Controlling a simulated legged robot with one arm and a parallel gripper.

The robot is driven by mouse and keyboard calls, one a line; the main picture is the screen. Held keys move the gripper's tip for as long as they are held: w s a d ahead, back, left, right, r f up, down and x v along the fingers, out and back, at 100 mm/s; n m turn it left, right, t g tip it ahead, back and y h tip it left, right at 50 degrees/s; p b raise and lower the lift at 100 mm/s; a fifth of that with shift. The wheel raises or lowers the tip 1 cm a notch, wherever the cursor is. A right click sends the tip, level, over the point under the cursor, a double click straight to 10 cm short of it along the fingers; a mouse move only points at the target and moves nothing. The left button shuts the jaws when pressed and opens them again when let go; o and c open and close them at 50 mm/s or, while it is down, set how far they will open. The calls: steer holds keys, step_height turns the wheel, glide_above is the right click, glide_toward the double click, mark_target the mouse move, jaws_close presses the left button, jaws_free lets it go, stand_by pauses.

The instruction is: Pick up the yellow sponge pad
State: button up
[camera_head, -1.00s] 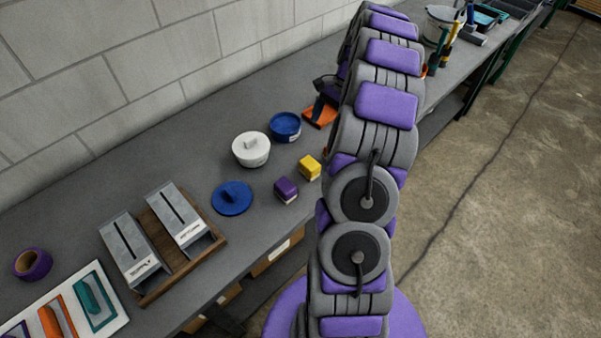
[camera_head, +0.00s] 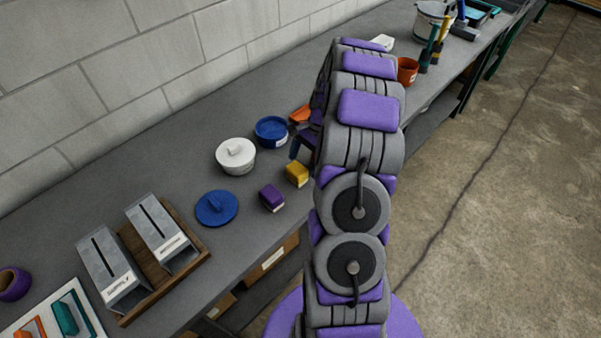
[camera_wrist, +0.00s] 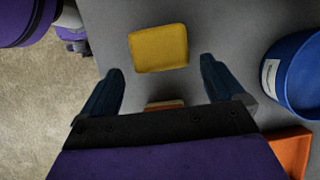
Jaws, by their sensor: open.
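The yellow sponge pad (camera_head: 297,174) sits on the grey bench, just right of a purple block, in the head view. In the wrist view the pad (camera_wrist: 159,48) lies beyond the fingertips, roughly centred across the gap between them. My gripper (camera_wrist: 160,75) is open, with one dark finger on each side and nothing held. In the head view my gripper (camera_head: 302,148) is partly hidden by my arm, close to the pad.
A purple block (camera_head: 271,197) stands near the pad. An orange item (camera_head: 300,114) lies behind. The bench (camera_head: 180,165) ends at its front edge.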

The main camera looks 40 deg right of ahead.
mark_target(293, 171)
steer(key=a+f, duration=0.1)
steer(key=a+f+b, duration=0.1)
steer(key=a, duration=0.1)
steer(key=a+f, duration=0.1)
steer(key=a, duration=0.1)
steer(key=shift+w+f, duration=0.1)
steer(key=shift+w, duration=0.05)
steer(key=shift+a, duration=0.2)
steer(key=shift+d+f, duration=0.1)
steer(key=shift+d, duration=0.9)
steer(key=shift+c, duration=1.2)
steer(key=shift+d+f, duration=0.1)
steer(key=shift+d, duration=0.3)
steer(key=c, duration=0.3)
steer(key=shift+a+r, duration=0.25)
steer(key=shift+a, duration=0.85)
steer(key=c, duration=0.5)
steer(key=shift+d, duration=0.5)
steer(key=shift+d+r, duration=0.35)
steer(key=shift+d, duration=0.05)
steer(key=r, duration=0.1)
steer(key=a+r+p, duration=0.1)
steer(key=r, duration=0.1)
steer(key=s+p, duration=0.1)
steer(key=s, duration=0.4)
steer(key=s+p, duration=0.1)
steer(key=s, duration=0.4)
steer(key=s+r+p, duration=0.1)
steer(key=s, duration=0.5)
steer(key=shift+a, duration=0.25)
